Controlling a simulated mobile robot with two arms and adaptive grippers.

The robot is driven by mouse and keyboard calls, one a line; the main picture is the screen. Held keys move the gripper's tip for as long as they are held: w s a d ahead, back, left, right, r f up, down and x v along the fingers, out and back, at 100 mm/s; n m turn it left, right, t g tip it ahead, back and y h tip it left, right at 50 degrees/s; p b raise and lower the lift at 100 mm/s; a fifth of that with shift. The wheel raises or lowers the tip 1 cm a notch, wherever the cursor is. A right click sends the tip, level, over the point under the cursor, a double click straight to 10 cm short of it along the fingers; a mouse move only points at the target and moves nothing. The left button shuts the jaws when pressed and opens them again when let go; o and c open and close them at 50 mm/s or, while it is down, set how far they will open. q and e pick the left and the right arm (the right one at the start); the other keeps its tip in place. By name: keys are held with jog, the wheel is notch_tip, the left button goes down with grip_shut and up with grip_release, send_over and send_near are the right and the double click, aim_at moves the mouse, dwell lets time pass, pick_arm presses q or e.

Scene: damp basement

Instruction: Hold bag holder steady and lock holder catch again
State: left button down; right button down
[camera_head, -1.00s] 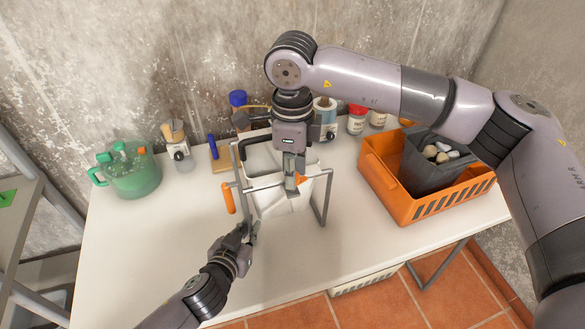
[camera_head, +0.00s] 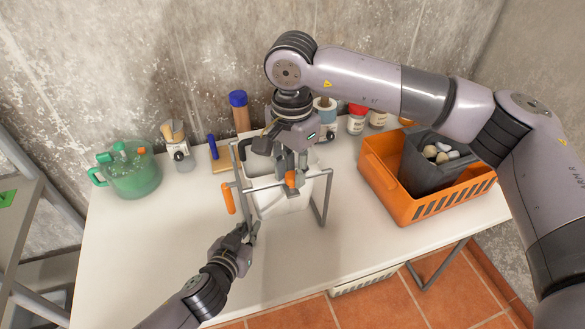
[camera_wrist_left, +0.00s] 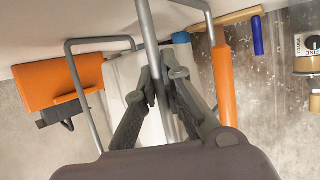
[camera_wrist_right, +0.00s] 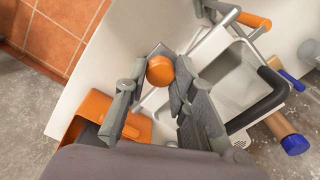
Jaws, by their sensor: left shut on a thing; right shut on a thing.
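The bag holder is a grey metal frame (camera_head: 324,200) with a white bag (camera_head: 283,203) inside it, standing on the table. An orange grip (camera_head: 228,198) hangs at its left side and also shows in the left wrist view (camera_wrist_left: 223,88). My left gripper (camera_head: 249,233) is shut on a grey bar of the frame, seen between its fingers in the left wrist view (camera_wrist_left: 158,80). My right gripper (camera_head: 290,169) is above the holder, shut on the catch with the orange knob (camera_wrist_right: 160,71). The knob shows between its fingers; the contact is partly hidden.
An orange crate (camera_head: 381,187) with a dark bin (camera_head: 430,172) stands at the right. A green jug (camera_head: 132,175), a blue-capped bottle (camera_head: 239,112) and small jars line the back. The table's left front (camera_head: 130,250) is clear.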

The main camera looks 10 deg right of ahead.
aim_at(292, 175)
jog(key=shift+n, duration=1.7)
jog(key=c, duration=1.3)
grip_release()
jog(key=shift+r, duration=0.1)
notch_tip(292, 175, up, 12)
jog(key=shift+f, duration=0.1)
pick_arm(q)
jog(key=c, duration=1.6)
grip_release()
jog(key=shift+c, duration=0.2)
